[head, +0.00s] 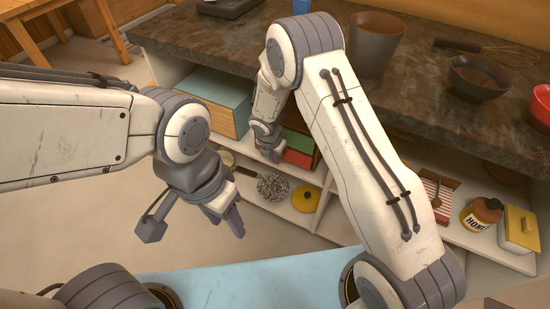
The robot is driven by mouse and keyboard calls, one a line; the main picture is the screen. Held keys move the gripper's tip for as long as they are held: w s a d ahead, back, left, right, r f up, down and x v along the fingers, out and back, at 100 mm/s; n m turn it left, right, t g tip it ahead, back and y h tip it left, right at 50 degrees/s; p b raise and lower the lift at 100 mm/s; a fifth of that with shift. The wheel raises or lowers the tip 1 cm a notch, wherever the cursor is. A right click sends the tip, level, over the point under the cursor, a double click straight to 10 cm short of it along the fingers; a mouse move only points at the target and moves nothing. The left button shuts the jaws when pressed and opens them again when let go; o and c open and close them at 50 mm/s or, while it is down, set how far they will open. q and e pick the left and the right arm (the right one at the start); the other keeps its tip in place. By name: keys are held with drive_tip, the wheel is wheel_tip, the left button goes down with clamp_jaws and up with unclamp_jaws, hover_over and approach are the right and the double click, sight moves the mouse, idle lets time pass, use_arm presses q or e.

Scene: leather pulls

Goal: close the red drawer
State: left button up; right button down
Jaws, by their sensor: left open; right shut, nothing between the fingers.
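The red drawer (299,159) shows on the shelf unit under the dark counter, just below a green drawer (299,141). My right arm and gripper hide its left part, so I cannot tell how far it stands out. My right gripper (272,154) is shut and empty, pointing down right at the left side of the red and green drawers. I cannot tell whether it touches them. My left gripper (235,222) is open and empty, hanging over the floor in front of the lower shelf, well apart from the drawers.
A teal-topped box with a tan front (211,104) is left of the drawers. On the lower shelf are a steel scrubber (273,187), a yellow lid (305,199), a honey jar (480,214) and a yellow-lidded canister (518,229). A pot (375,43) and bowl (477,80) stand on the counter (430,100).

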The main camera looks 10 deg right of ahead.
drive_tip(key=s+a+r+m+p, duration=0.1)
drive_tip(key=s+a+r+m, duration=0.15)
drive_tip(key=s+r, duration=0.45)
drive_tip(key=s+a+r+m+p, duration=0.2)
drive_tip(key=s+r+m, duration=0.1)
drive_tip(key=r, duration=0.7)
drive_tip(key=s+d+r+m+g+y, duration=0.1)
drive_tip(key=s+r+m, duration=0.6)
drive_tip(key=s, duration=0.5)
drive_tip(key=s+d+r+m+g+y, duration=0.15)
drive_tip(key=s+r+m, duration=0.25)
drive_tip(key=s+m, duration=0.6)
use_arm(q)
wheel_tip(320, 180, up, 19)
drive_tip(key=p, duration=1.6)
drive_tip(key=shift+s+d+r, duration=0.15)
drive_tip(key=shift+s+r, duration=0.05)
drive_tip(key=shift+s, duration=0.25)
use_arm(e)
wheel_tip(320, 180, up, 17)
drive_tip(key=s+a, duration=0.1)
drive_tip(key=shift+n, duration=0.45)
